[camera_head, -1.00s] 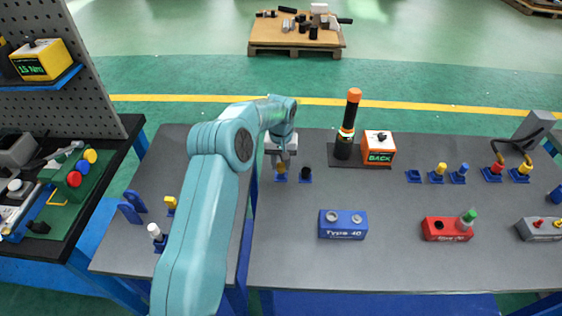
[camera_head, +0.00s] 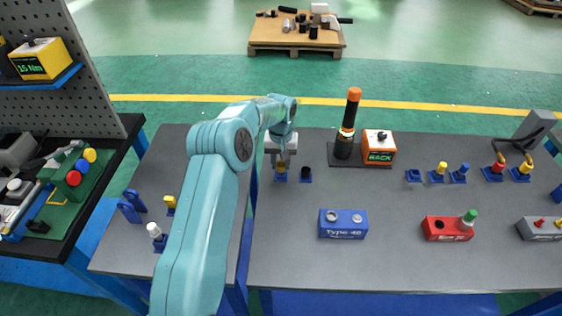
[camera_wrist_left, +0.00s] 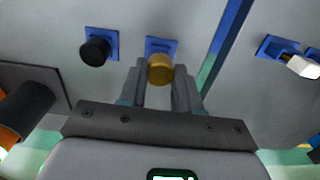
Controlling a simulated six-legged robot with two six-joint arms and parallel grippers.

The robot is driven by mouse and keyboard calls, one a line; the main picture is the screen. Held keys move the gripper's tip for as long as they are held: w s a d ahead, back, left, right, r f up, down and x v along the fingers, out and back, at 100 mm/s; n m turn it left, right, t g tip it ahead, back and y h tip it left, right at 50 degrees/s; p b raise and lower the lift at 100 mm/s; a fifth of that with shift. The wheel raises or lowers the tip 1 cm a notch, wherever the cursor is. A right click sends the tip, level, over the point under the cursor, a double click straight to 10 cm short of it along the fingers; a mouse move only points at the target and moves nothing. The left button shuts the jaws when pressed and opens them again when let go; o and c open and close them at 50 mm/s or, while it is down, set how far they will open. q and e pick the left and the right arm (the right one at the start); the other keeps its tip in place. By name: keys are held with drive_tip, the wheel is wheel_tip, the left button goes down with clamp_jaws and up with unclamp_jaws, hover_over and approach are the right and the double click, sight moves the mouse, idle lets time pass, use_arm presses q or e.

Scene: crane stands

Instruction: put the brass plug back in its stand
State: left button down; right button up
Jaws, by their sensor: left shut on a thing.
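The brass plug (camera_wrist_left: 160,69) is between the two fingers of my left gripper (camera_wrist_left: 160,85), which is shut on it. It also shows small in the head view (camera_head: 281,168), under my left gripper (camera_head: 281,160). Its blue stand (camera_wrist_left: 161,46) shows right behind the plug in the wrist view, and the stand's blue base shows under the plug in the head view (camera_head: 280,179). The fingers and the plug hide the stand's middle, so I cannot tell whether the plug is seated or just above. My right gripper is out of view.
A black plug in a blue stand (camera_head: 305,175) is close on the right. A dark post with an orange top (camera_head: 349,125) and an orange box (camera_head: 380,147) stand further right. A blue Type 40 block (camera_head: 343,224) sits nearer. A gap separates the two tables.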

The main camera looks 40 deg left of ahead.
sight(281, 164)
use_arm(q)
drive_tip(key=shift+f, duration=0.15)
drive_tip(key=shift+f+b, duration=0.7)
drive_tip(key=shift+f, duration=0.15)
drive_tip(key=c, duration=0.7)
unclamp_jaws()
drive_tip(key=shift+r, duration=0.1)
drive_tip(key=shift+r+p, duration=1.6)
drive_tip(key=shift+r, duration=0.95)
